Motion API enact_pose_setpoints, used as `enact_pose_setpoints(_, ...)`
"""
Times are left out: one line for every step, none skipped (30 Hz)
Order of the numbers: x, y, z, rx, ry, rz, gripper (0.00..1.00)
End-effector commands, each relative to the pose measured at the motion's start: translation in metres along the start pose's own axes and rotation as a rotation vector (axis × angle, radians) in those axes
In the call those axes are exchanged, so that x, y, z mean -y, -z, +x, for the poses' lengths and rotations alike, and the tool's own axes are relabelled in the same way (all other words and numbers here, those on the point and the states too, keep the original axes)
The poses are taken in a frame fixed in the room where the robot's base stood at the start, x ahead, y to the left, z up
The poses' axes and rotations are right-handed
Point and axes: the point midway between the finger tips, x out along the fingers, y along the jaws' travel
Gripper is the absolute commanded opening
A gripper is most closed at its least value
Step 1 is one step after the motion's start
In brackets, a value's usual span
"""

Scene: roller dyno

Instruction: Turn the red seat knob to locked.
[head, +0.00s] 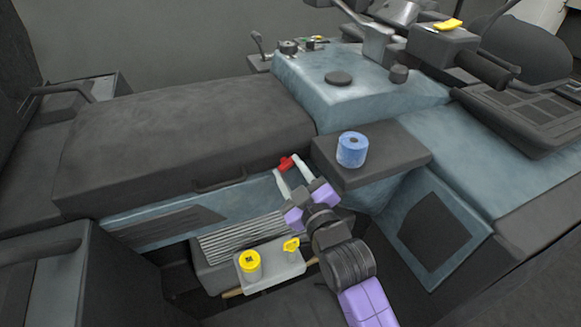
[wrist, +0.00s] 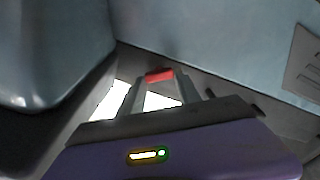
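The red seat knob (head: 286,163) is a small red bar on the side of the seat base, just below the front edge of the dark seat cushion. It also shows in the wrist view (wrist: 160,76). My gripper (head: 287,165) reaches up to it from below, with its pale fingers spread, one on each side of the knob. In the wrist view my gripper's fingertips (wrist: 160,79) flank the red bar closely; I cannot tell whether they touch it. The knob's base and any lock marking are hidden or too small to read.
A blue roll (head: 352,150) stands on a dark shelf (head: 400,150) right of the knob. Below my gripper is a grey tray (head: 272,268) with a yellow cylinder (head: 249,264) and a yellow piece (head: 291,245). The long seat cushion (head: 180,135) overhangs at left.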

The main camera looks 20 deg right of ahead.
Motion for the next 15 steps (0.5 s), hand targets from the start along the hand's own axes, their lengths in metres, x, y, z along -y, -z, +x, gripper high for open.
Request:
enact_pose_setpoints(-0.0007, 0.0000, -0.0001, 0.000, -0.001, 0.000, 0.07)
enact_pose_setpoints(-0.0007, 0.0000, -0.0001, 0.000, -0.001, 0.000, 0.01)
enact_pose_setpoints(-0.0008, 0.0000, -0.0001, 0.000, -0.001, 0.000, 0.00)
enact_pose_setpoints(-0.0008, 0.0000, -0.0001, 0.000, -0.002, 0.000, 0.00)
enact_pose_setpoints(-0.0009, 0.0000, -0.0001, 0.000, -0.002, 0.000, 0.00)
enact_pose_setpoints(-0.0009, -0.0001, -0.0001, 0.000, -0.002, 0.000, 0.00)
enact_pose_setpoints(-0.0010, -0.0001, -0.0002, 0.000, -0.002, 0.000, 0.00)
enact_pose_setpoints(-0.0010, 0.0000, -0.0002, 0.000, -0.002, 0.000, 0.00)
enact_pose_setpoints(-0.0010, 0.0000, -0.0002, 0.000, -0.002, -0.001, 0.00)
enact_pose_setpoints(-0.0011, 0.0000, -0.0002, 0.000, -0.002, -0.002, 0.00)
enact_pose_setpoints(-0.0011, 0.0000, -0.0002, 0.000, -0.002, -0.004, 0.00)
enact_pose_setpoints(-0.0012, 0.0001, -0.0002, 0.000, -0.002, -0.008, 0.00)
enact_pose_setpoints(-0.0012, 0.0002, -0.0002, 0.000, -0.002, -0.012, 0.00)
enact_pose_setpoints(-0.0012, 0.0002, -0.0002, 0.000, -0.002, -0.018, 0.00)
enact_pose_setpoints(-0.0012, 0.0003, -0.0002, 0.000, -0.002, -0.027, 0.00)
